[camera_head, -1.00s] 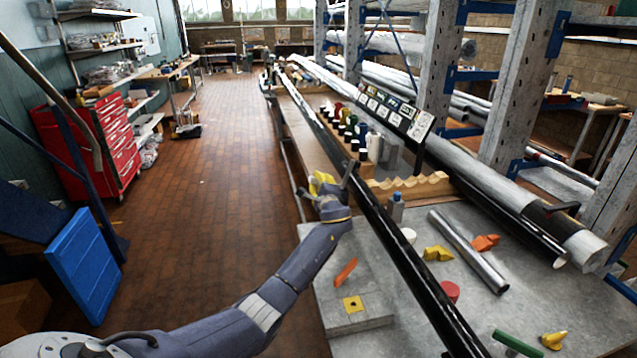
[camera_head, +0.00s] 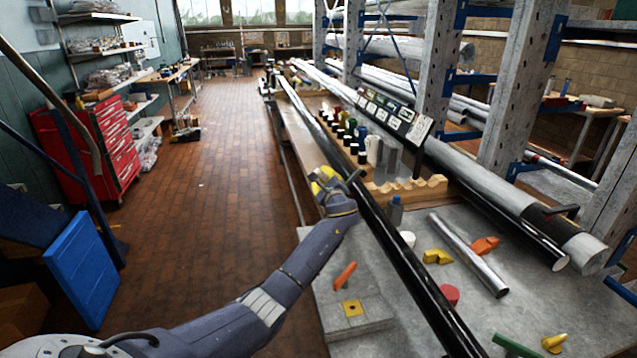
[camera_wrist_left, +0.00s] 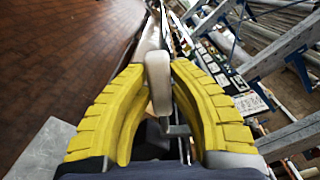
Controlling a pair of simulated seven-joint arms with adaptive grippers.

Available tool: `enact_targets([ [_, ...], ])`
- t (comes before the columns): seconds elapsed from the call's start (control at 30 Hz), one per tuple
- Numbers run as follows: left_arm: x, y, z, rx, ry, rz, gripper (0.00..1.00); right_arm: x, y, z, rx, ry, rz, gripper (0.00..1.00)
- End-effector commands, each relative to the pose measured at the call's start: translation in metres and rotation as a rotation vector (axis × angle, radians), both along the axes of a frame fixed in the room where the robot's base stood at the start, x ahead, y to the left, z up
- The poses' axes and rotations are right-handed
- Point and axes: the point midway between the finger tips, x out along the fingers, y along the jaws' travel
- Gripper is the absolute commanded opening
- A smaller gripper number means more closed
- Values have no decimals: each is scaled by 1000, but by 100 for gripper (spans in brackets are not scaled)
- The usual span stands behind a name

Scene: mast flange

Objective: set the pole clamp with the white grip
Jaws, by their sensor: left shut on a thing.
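A long black pole (camera_head: 400,245) runs from the near edge away along the bench. My left gripper (camera_head: 326,180), with yellow fingers, is at the left side of the pole, above the bench edge. In the left wrist view, my gripper (camera_wrist_left: 158,95) is shut on the white grip (camera_wrist_left: 158,78), which stands between the two yellow fingers. A small dark part (camera_head: 353,177) shows at the pole beside the gripper; how it joins the grip is hidden by the fingers. My right gripper is not in view.
Several bottles with coloured caps (camera_head: 352,140) and a wavy wooden block (camera_head: 415,189) stand right of the pole. A silver tube (camera_head: 468,253), yellow piece (camera_head: 437,257) and orange pieces lie on the grey top. Rack posts (camera_head: 508,90) rise at right.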

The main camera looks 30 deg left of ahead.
Motion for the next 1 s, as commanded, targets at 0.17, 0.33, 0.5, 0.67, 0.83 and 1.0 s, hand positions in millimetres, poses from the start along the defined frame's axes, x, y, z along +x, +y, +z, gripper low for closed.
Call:
enact_targets([
  [0.17, 15, -18, 13, 117, 115, -14, 0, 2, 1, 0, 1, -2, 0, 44],
  [0.33, 25, -28, 21, 230, 231, -13, 0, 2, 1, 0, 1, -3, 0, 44],
  [0.5, 34, -37, 27, 336, 340, -13, 0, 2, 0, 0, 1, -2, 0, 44],
  [0.67, 41, -45, 30, 423, 429, -13, 0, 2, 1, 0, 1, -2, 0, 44],
  [0.83, 48, -51, 31, 495, 503, -12, 0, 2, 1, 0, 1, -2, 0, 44],
  [1.0, 52, -55, 32, 544, 554, -10, 0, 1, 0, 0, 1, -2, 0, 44],
])
